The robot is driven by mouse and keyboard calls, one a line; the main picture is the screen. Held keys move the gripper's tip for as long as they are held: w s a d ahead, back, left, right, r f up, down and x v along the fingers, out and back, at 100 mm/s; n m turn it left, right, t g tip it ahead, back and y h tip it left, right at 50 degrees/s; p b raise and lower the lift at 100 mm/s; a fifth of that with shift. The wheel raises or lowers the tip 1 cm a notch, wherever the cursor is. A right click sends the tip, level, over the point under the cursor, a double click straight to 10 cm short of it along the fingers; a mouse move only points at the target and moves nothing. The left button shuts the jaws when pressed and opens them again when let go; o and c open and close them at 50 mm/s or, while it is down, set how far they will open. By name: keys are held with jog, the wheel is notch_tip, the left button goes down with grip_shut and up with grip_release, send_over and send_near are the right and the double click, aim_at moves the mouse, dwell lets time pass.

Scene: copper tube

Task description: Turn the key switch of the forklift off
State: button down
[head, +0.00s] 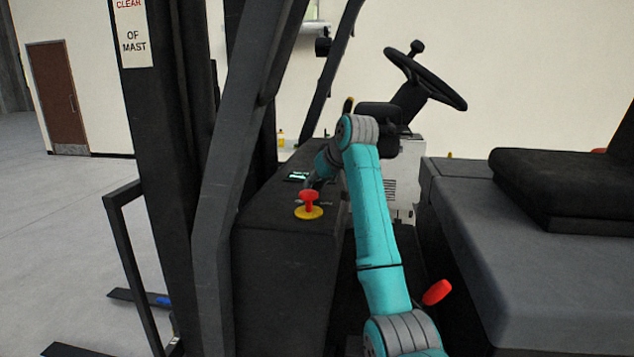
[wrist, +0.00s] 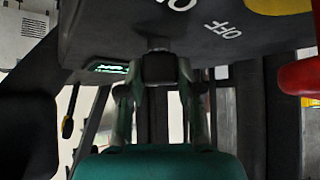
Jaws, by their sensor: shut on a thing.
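The key switch (wrist: 157,66) shows in the wrist view as a dark block standing out from the black dash panel (wrist: 110,30). My gripper (wrist: 158,76) has one finger on each side of it and is shut on it. White ON and OFF lettering is printed on the panel beside the switch, and appears tilted in this view. Which mark the key points at cannot be told. In the head view my gripper (head: 310,186) is at the top of the dash of the forklift (head: 285,245). The key switch cannot be made out there, near my gripper and arm.
A red knob (head: 309,200) on a yellow base sits on the dash close to my gripper. A lit display (head: 297,177) is just beyond it. The steering wheel (head: 428,80) and black seat (head: 565,185) are to the right. The dark mast (head: 170,130) stands left.

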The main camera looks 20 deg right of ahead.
jog(key=n+g+y, duration=0.1)
jog(key=n+y, duration=0.1)
jog(key=n, duration=0.1)
jog(key=n+g+y, duration=0.1)
jog(key=n+y, duration=0.2)
jog(key=shift+n, duration=0.3)
dwell(0.5)
jog(key=c, duration=0.8)
grip_release()
jog(key=shift+o, duration=0.2)
jog(key=v, duration=1.2)
jog(key=shift+w, duration=0.1)
